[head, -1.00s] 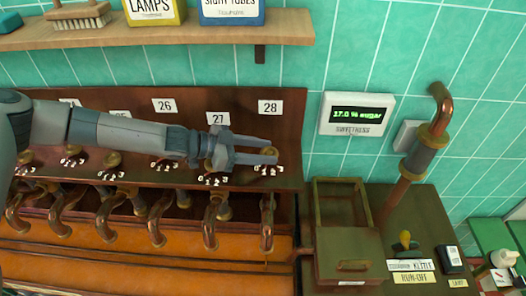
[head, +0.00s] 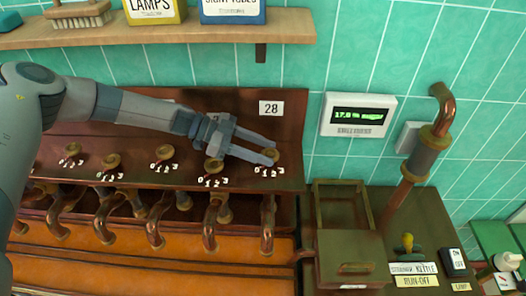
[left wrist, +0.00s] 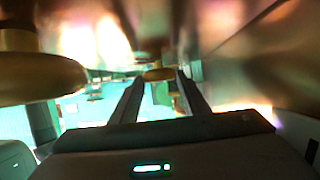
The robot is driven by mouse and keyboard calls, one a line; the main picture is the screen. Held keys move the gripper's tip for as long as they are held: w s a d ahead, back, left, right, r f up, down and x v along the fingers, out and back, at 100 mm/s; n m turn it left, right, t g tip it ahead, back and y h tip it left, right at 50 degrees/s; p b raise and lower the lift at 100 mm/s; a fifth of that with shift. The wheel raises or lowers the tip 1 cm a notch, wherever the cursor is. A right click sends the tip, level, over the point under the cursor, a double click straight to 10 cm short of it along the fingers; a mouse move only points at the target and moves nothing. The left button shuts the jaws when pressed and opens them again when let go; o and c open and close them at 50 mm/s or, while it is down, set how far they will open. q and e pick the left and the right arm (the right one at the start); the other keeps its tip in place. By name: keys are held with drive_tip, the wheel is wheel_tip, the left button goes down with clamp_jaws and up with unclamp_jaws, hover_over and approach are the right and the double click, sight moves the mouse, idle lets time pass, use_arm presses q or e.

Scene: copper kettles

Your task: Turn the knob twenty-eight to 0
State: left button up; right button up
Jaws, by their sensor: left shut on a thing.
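Knob twenty-eight (head: 270,154) is a small round brass knob on the dark copper panel, under the white label 28 (head: 271,108). My left gripper (head: 268,158) reaches it from the left, with its fingers shut on the knob. In the left wrist view the brass knob (left wrist: 158,74) sits between the two fingertips. Small white scale marks (head: 270,171) show below the knob. Its pointer is too small and covered to read.
Neighbouring knobs (head: 214,166) stand in a row to the left. Copper taps (head: 267,225) hang below the panel. A display (head: 358,115) reading about 17 % sugar is on the tiled wall at right. A shelf (head: 170,29) with tins runs above.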

idle(0.3)
use_arm(q)
drive_tip(key=o, duration=1.1)
drive_tip(key=shift+c, duration=0.2)
drive_tip(key=shift+a, duration=0.15)
drive_tip(key=shift+w+a+r+b, duration=0.1)
drive_tip(key=shift+a+b, duration=0.1)
drive_tip(key=shift+b, duration=0.1)
drive_tip(key=b+v, duration=0.3)
drive_tip(key=v, duration=0.2)
drive_tip(key=shift+a, duration=0.2)
drive_tip(key=shift+w+a+r, duration=0.1)
drive_tip(key=shift+a+r, duration=0.3)
drive_tip(key=shift+a, duration=0.2)
